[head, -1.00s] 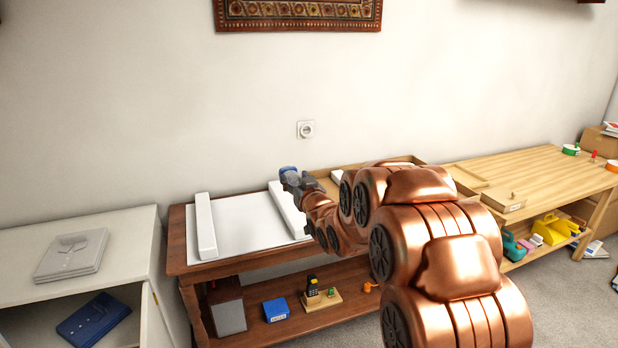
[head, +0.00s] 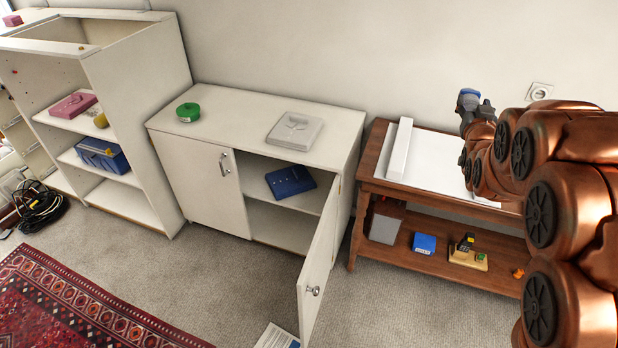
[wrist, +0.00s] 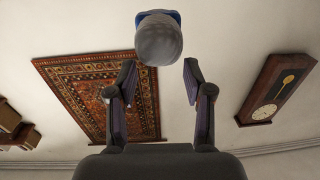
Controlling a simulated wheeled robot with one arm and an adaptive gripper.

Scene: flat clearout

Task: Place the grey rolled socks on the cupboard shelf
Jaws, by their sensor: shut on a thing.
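The grey rolled socks (wrist: 158,42), with a blue part behind, are at the tips of my gripper (wrist: 158,68) in the wrist view; my gripper is shut on them. The white cupboard (head: 200,180) stands left of the bench. Its right door (head: 320,270) is open and its left door is shut. A dark blue folded item (head: 290,181) lies on the cupboard shelf (head: 312,198), with bare shelf around it.
The open door juts out over the carpet. The brown bench (head: 375,180) stands right of the cupboard. A tall white shelf unit (head: 145,90) stands left. Carpet in front is mostly clear.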

